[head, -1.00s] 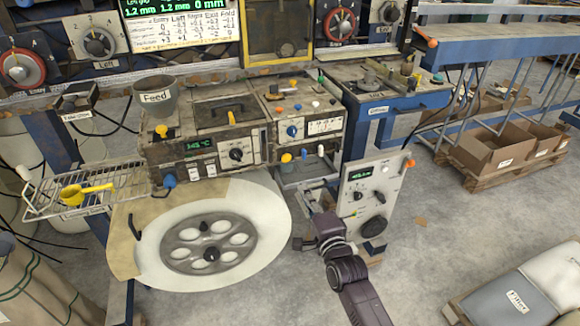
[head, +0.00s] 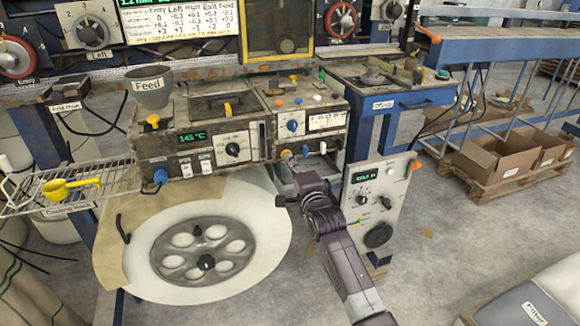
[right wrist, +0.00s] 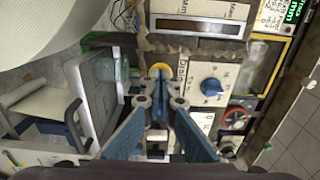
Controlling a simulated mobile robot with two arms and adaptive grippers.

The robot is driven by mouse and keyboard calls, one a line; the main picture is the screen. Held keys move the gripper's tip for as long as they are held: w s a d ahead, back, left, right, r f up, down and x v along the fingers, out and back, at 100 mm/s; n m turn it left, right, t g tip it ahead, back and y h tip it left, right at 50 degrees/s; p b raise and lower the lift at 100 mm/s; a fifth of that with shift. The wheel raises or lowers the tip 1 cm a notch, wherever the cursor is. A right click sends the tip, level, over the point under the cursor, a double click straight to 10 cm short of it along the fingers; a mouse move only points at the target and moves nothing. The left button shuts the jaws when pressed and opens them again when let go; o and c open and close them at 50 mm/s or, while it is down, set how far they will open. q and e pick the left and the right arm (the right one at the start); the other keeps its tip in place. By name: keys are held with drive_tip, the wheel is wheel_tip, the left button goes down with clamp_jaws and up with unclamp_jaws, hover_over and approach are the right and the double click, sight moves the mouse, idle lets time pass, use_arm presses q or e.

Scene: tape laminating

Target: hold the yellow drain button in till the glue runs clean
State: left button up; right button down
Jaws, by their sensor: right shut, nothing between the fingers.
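The yellow drain button (head: 286,154) is on the lower front of the glue machine (head: 232,149). In the right wrist view the round yellow button (right wrist: 160,69) sits beside the "Drain" lettering, just beyond my fingertips. My right gripper (head: 295,168) is shut and empty, pointing at the button from the front. In the right wrist view its closed tips (right wrist: 157,86) overlap the button's near edge. I cannot tell whether they touch it or whether it is pressed in. Running glue cannot be made out. My left gripper is not in view.
A blue knob (right wrist: 211,87) is close to the right of the drain button. A clear jar (right wrist: 113,69) is to its left. The large white roll (head: 272,235) lies below the machine. A control box (head: 377,208) stands right of my right arm.

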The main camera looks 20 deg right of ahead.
drive_tip(key=shift+w, duration=0.1)
drive_tip(key=shift+w+r+b, duration=0.15)
drive_tip(key=shift+w+b, duration=0.15)
drive_tip(key=shift+w, duration=0.45)
drive_tip(key=shift+r, duration=0.2)
idle(1.7)
idle(2.7)
drive_tip(key=s, duration=0.8)
drive_tip(key=shift+f, duration=0.3)
